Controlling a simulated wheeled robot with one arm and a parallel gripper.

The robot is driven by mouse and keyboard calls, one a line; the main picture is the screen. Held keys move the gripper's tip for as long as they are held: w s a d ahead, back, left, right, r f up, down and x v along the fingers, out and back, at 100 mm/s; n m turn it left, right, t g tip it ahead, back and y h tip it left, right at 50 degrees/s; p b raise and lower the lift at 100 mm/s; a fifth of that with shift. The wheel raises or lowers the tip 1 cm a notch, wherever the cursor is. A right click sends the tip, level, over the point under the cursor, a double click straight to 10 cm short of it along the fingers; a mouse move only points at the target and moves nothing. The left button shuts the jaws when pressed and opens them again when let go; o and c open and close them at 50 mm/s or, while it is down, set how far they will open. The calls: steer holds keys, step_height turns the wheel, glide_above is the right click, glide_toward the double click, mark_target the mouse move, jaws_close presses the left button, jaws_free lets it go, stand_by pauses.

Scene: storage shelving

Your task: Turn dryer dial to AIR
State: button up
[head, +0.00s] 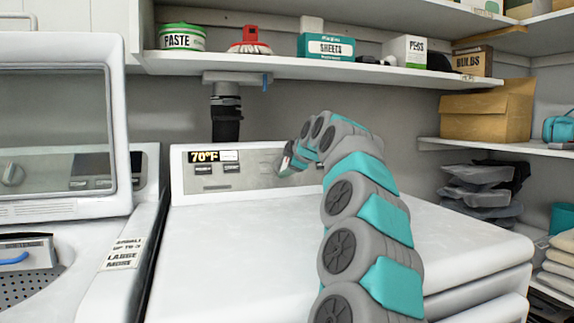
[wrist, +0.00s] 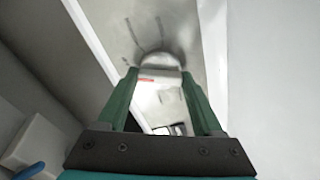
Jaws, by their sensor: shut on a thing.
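The dryer (head: 260,215) has a raised control panel (head: 235,182) with a yellow "70°F" display at its left. My gripper (head: 288,160) is at the middle of this panel, and the arm hides part of it. In the wrist view, my gripper's two green fingers (wrist: 160,80) are shut on the pale, rounded dryer dial (wrist: 157,62), one on each side. Dark lines fan out on the panel around the dial. No AIR label is readable, and I cannot tell which setting the dial points to.
A washer (head: 85,220) with its lid raised stands at the left. A shelf (head: 330,70) above the dryer holds paste, sheets and boxes. A dark vent pipe (head: 226,118) runs down behind the dryer. The dryer's top is clear except for my arm.

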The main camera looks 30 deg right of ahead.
stand_by(0.4)
steer(key=o, duration=1.4)
steer(key=shift+c, duration=0.2)
steer(key=shift+s, duration=0.1)
steer(key=b+v, duration=0.1)
steer(key=v, duration=0.6)
steer(key=shift+s+r, duration=0.2)
steer(key=shift+s, duration=0.05)
steer(key=shift+a, duration=0.1)
